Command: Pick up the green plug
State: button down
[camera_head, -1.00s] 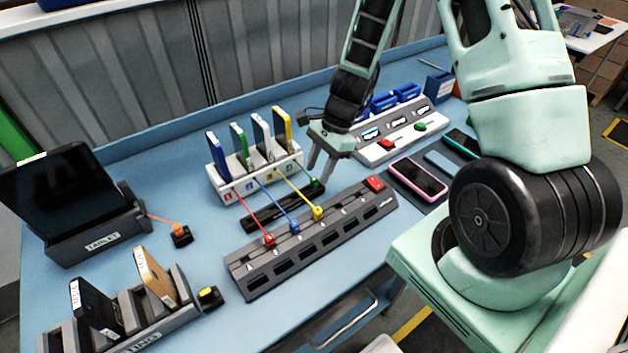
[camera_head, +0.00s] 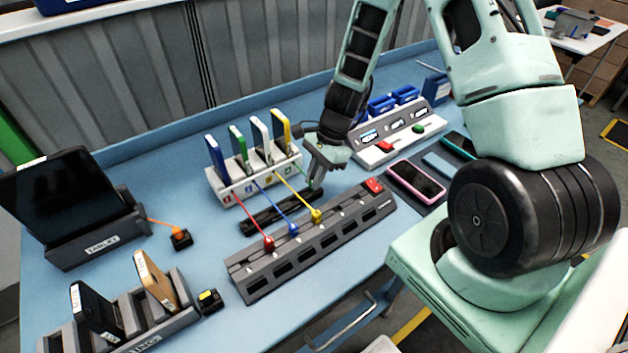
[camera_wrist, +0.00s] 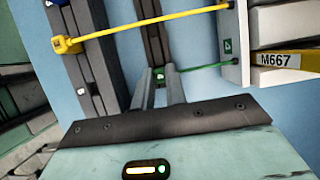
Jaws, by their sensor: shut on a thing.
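The green plug (camera_wrist: 159,73) is between the two fingertips of my gripper (camera_wrist: 158,82) in the wrist view. My gripper is shut on it, low over the black strip (camera_head: 262,215) on the table. A thin green cable (camera_wrist: 205,67) runs from the plug to the white multi-slot dock (camera_wrist: 236,45). In the head view my gripper (camera_head: 316,182) reaches down at the strip's right end, to the right of the white dock (camera_head: 222,194), and its fingers mostly hide the plug.
Red (camera_head: 269,243), blue (camera_head: 293,230) and yellow (camera_head: 317,215) plugs sit on the grey power strip (camera_head: 345,224) in front, their cables crossing to the dock. Upright phones stand in the dock. A pink-framed phone (camera_head: 418,182) lies to the right.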

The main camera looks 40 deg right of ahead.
notch_tip(320, 180, up, 10)
jog(key=b, duration=0.1)
dwell(0.4)
jog(key=shift+r+p, duration=0.75)
dwell(0.7)
notch_tip(320, 180, up, 3)
jog(key=p, duration=0.3)
jog(key=shift+f, duration=0.1)
jog(key=shift+f, duration=0.1)
jog(key=shift+f+b, duration=2.3)
jog(key=shift+f, duration=0.55)
